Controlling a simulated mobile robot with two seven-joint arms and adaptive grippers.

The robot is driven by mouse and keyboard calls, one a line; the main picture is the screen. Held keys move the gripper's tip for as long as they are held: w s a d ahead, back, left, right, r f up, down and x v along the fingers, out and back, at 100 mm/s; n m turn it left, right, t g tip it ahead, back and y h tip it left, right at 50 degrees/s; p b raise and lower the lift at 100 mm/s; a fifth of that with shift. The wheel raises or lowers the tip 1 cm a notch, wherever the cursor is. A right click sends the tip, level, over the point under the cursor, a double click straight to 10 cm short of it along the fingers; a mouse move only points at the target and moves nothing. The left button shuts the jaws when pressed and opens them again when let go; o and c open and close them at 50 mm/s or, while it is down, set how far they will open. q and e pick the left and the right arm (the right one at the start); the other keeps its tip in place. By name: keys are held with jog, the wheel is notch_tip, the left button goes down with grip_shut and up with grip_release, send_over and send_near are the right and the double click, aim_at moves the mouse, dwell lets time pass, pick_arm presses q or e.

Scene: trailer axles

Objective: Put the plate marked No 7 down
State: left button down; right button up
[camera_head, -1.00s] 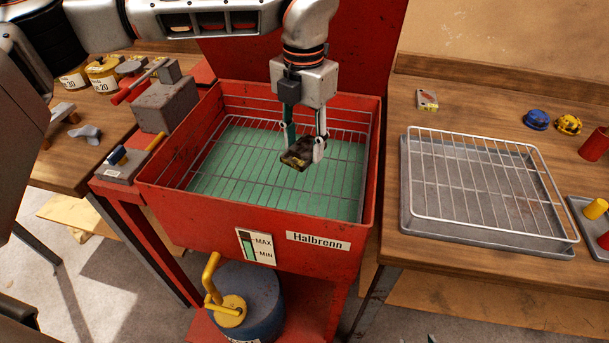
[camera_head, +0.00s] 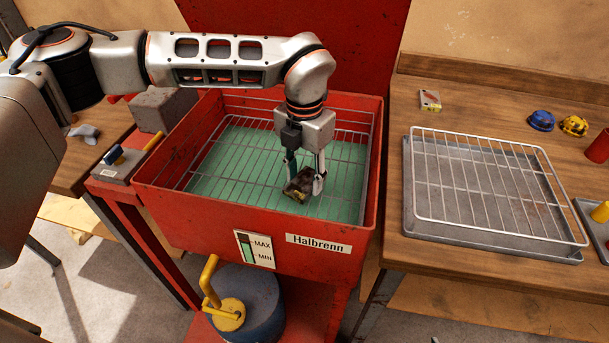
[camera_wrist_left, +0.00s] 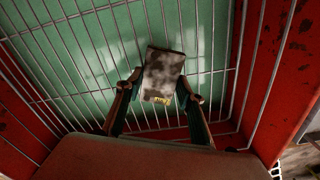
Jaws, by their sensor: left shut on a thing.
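A small dirty plate (camera_head: 299,185), dark and grey with a yellow mark, is held in my left gripper (camera_head: 305,178). In the left wrist view the plate (camera_wrist_left: 162,75) sits between the two fingertips (camera_wrist_left: 158,88), with the yellow mark at its near edge. I cannot read a number on it. The gripper is shut on it and the plate is tilted. It is inside the red wash basin (camera_head: 190,215), over the wire rack (camera_head: 235,165) and the green liquid. I cannot tell whether it touches the rack. My right gripper is not in view.
A grey tray with a wire rack (camera_head: 495,185) stands on the wooden bench at the right. Blue (camera_head: 541,120) and yellow (camera_head: 573,125) parts lie behind it. A blue drum (camera_head: 250,300) stands below the basin. The basin's walls surround the gripper.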

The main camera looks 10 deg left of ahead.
aim_at(305, 181)
pick_arm(q)
jog(key=c, duration=1.3)
grip_release()
jog(key=shift+f, duration=0.1)
notch_tip(305, 181, up, 12)
jog(key=shift+r+p, duration=0.15)
jog(key=shift+p, duration=0.6)
